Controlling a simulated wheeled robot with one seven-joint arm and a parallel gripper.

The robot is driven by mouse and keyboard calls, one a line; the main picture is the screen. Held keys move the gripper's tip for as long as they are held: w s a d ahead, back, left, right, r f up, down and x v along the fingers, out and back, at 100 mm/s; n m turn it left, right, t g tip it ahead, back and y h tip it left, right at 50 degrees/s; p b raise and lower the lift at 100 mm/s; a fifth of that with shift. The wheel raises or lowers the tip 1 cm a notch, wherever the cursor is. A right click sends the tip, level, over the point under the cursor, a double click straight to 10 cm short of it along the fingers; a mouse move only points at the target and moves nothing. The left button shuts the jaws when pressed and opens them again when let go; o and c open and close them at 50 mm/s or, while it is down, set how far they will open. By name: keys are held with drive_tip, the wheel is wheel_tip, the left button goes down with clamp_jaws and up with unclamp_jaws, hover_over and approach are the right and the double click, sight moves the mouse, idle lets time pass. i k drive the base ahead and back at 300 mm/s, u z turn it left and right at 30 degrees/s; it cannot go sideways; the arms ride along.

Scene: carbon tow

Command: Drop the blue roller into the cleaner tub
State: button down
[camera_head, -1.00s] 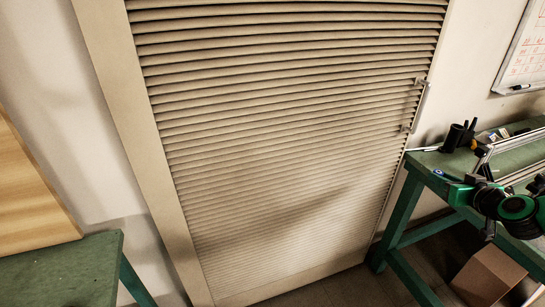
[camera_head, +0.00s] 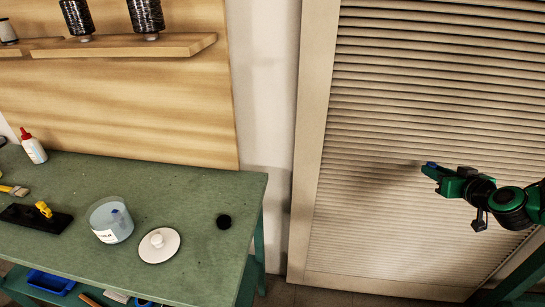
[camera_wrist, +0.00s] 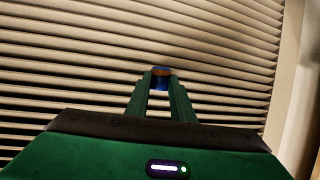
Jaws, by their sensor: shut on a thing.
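My gripper (camera_head: 430,167) is shut on the blue roller (camera_wrist: 161,85), whose small blue end shows between the fingertips in the wrist view. In the head view my gripper is at the right, in front of the louvred door, well apart from the left bench. The cleaner tub (camera_head: 99,228), a clear round container with a white label, stands upright and open on that bench. Something blue shows inside it. A white round lid with a knob (camera_head: 158,241) lies beside the tub on its right.
The green bench (camera_head: 190,200) also bears a black round piece (camera_head: 224,221), a black tool with a yellow knob (camera_head: 35,218), a brush (camera_head: 14,190) and a red-capped bottle (camera_head: 33,148). Dark spools stand on a wooden shelf (camera_head: 130,47). The louvred door (camera_head: 400,130) is behind my gripper.

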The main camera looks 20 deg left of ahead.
sight(115, 234)
drive_tip(key=u, duration=1.5)
